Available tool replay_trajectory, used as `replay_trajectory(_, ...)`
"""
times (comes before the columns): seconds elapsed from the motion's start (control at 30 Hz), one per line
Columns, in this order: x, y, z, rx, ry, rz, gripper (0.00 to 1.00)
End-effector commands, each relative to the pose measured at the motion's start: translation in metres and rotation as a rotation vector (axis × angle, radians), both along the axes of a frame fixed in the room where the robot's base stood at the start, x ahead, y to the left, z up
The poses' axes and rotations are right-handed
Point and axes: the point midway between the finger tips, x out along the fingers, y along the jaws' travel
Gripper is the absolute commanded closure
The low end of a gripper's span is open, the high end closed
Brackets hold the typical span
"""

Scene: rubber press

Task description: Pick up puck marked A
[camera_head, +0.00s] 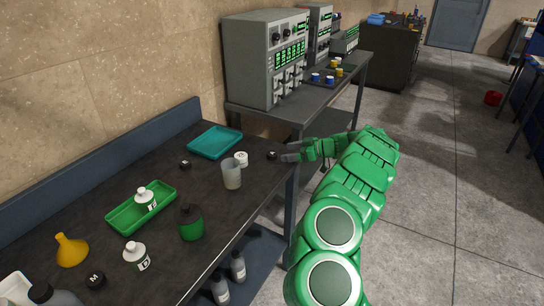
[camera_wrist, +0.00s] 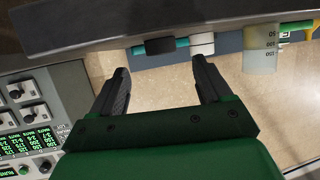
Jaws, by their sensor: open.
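A small black puck (camera_head: 271,155) with a faint pale mark lies near the bench's right edge in the head view; I cannot read its letter. A dark puck also shows in the wrist view (camera_wrist: 153,47), ahead of and between the fingertips. My gripper (camera_head: 286,152) is just right of it at the bench edge, apart from it in the wrist view. The two fingers are spread with nothing between them (camera_wrist: 158,72). Another black puck (camera_head: 185,164) lies near the teal tray, its mark unclear. A third puck (camera_head: 95,280), seemingly marked M, lies at the front left.
Left of the near puck are a white jar (camera_head: 241,159) and a clear beaker (camera_head: 231,175). The teal tray (camera_head: 215,134) lies behind. A green tray (camera_head: 130,219), green bottle (camera_head: 190,222) and yellow funnel (camera_head: 72,252) stand farther left. A grey instrument (camera_head: 262,62) stands on the adjoining bench.

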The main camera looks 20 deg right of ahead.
Motion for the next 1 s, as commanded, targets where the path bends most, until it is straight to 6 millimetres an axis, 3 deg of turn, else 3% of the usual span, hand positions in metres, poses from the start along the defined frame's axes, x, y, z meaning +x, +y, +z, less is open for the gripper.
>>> replay_trajectory(0.6,0.030,0.049,-0.019,0.000,0.002,0.000,0.22)
replay_trajectory(0.87,0.033,0.053,-0.020,0.000,0.001,0.000,0.22)
replay_trajectory(1.0,0.033,0.053,-0.020,0.000,0.001,0.000,0.39)
